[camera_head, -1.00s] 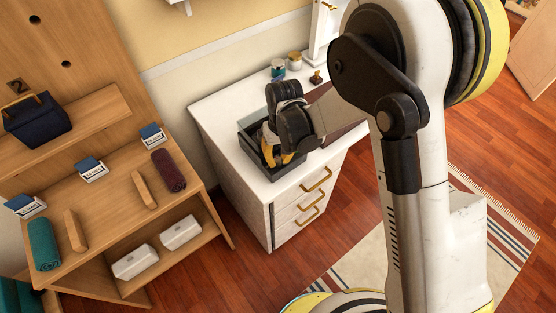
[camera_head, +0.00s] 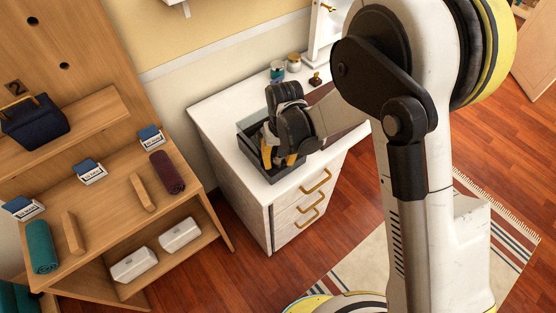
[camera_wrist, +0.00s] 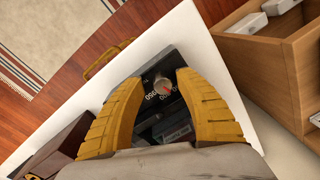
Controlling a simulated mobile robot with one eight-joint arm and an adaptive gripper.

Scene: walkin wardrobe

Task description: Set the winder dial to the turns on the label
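The winder is a dark box (camera_head: 290,173) on the white dresser top. In the wrist view its dark panel (camera_wrist: 181,58) carries a pale round dial (camera_wrist: 162,85) with a small red mark and white numbers around it. A small label (camera_wrist: 177,133) with print too small to read lies further inside the box. My gripper (camera_wrist: 158,78) has its two yellow fingers apart, one on each side of the dial in the picture. I cannot tell whether they touch it. In the head view, my gripper (camera_head: 276,160) is over the box and hides much of it.
A dark red box (camera_wrist: 56,147) stands beside the winder. Small jars (camera_head: 278,70) and a stamp-like item (camera_head: 316,78) stand at the dresser's back. Left is a wooden shelf unit (camera_head: 110,202) with rolled cloths and small cards. Brass drawer handles (camera_head: 316,182) stick out in front.

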